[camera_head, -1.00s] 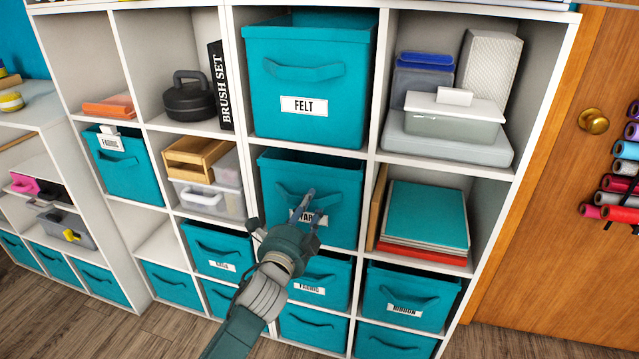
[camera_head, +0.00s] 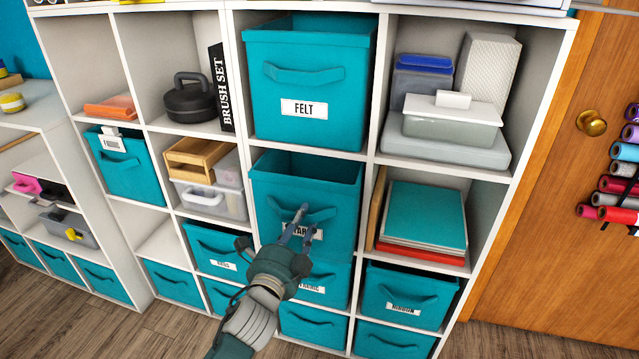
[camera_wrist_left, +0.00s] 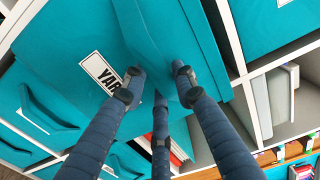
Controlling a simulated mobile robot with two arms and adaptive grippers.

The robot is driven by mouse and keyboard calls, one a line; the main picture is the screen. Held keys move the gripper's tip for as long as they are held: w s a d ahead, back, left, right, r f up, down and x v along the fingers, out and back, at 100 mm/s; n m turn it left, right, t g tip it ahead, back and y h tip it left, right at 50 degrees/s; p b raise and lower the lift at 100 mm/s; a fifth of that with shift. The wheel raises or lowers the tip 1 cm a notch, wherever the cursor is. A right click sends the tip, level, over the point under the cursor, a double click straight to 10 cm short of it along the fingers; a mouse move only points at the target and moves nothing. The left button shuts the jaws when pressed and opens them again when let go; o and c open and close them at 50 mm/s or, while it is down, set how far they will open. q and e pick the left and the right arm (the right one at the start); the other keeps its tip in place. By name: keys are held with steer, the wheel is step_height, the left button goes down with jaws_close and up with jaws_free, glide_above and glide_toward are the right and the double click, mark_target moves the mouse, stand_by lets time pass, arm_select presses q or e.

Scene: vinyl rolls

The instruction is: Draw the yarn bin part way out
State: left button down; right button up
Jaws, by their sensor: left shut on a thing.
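The yarn bin (camera_head: 275,187) is a teal fabric bin in the middle cubby below the felt bin. It stands partly out of its cubby, and its open top shows. Its white label is partly covered by my fingers; "YAR" reads in the left wrist view (camera_wrist_left: 70,45). My left gripper (camera_head: 299,222) is at the bin's front, shut on its teal strap handle. In the left wrist view, the fingers (camera_wrist_left: 157,92) close around the strap beside the label. My right gripper is in neither view.
The felt bin (camera_head: 308,95) sits directly above. A lower fabric bin (camera_head: 325,289) is below, partly behind my wrist. Books and folders (camera_head: 425,215) fill the cubby to the right, and a clear box (camera_head: 208,197) with a wooden tray is to the left.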

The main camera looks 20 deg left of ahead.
arm_select(q)
steer(key=shift+s+p, duration=0.4)
steer(key=shift+s, duration=1.9)
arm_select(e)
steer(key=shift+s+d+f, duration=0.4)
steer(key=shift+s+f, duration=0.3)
arm_select(q)
steer(key=c, duration=1.3)
jaws_free()
